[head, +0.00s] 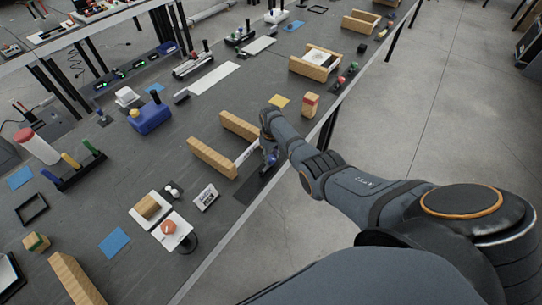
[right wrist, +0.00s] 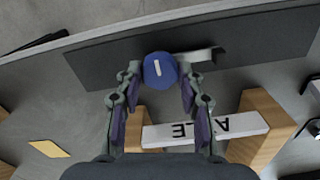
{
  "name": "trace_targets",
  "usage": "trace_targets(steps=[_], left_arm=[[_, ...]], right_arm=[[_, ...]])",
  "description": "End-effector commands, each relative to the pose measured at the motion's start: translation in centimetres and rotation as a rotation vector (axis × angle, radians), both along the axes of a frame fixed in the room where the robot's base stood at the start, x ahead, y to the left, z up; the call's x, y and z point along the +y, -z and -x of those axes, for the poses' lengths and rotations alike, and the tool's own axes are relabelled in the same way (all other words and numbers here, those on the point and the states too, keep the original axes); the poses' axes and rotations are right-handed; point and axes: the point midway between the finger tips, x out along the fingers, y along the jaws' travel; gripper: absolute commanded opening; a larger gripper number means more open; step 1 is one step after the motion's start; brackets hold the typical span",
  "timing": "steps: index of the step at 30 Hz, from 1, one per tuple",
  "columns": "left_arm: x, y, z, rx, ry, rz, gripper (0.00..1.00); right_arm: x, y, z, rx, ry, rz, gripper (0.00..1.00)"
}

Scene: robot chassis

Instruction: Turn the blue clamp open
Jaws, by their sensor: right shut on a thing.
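The blue clamp (right wrist: 159,70) is a round blue knob with a white line on top, in the right wrist view. It sits on a dark flat plate (right wrist: 105,65), and a light grey bar (right wrist: 203,55) extends to the right from beside it. My right gripper (right wrist: 160,77) has one fingertip on each side of the knob and is shut on it. In the head view, my right gripper (head: 270,158) is low over the dark plate (head: 247,190) near the table's edge, and the arm hides much of the clamp. My left gripper is not in view.
Two wooden blocks (head: 212,158) with a white lettered strip (right wrist: 205,130) between them stand beside my right gripper. A small white sign (head: 206,197) and a yellow square (head: 279,101) lie nearby. The table's edge runs close to the right arm.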

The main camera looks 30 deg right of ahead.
Motion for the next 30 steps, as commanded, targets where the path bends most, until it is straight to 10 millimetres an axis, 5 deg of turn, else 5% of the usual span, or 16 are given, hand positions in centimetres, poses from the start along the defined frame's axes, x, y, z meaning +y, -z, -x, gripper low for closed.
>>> trace_targets(steps=[11,12,17,30], left_arm=[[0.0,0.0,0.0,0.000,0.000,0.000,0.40],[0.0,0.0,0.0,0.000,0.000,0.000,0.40],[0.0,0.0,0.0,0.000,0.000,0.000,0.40],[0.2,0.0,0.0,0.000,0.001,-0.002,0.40]], right_arm=[[0.0,0.1,0.0,0.001,-0.005,0.000,0.00],[0.0,0.1,0.0,0.001,-0.005,0.000,0.41],[0.0,0.0,0.0,0.000,-0.005,0.000,0.61],[0.0,-1.2,-0.1,-0.003,-0.004,0.000,0.61]])
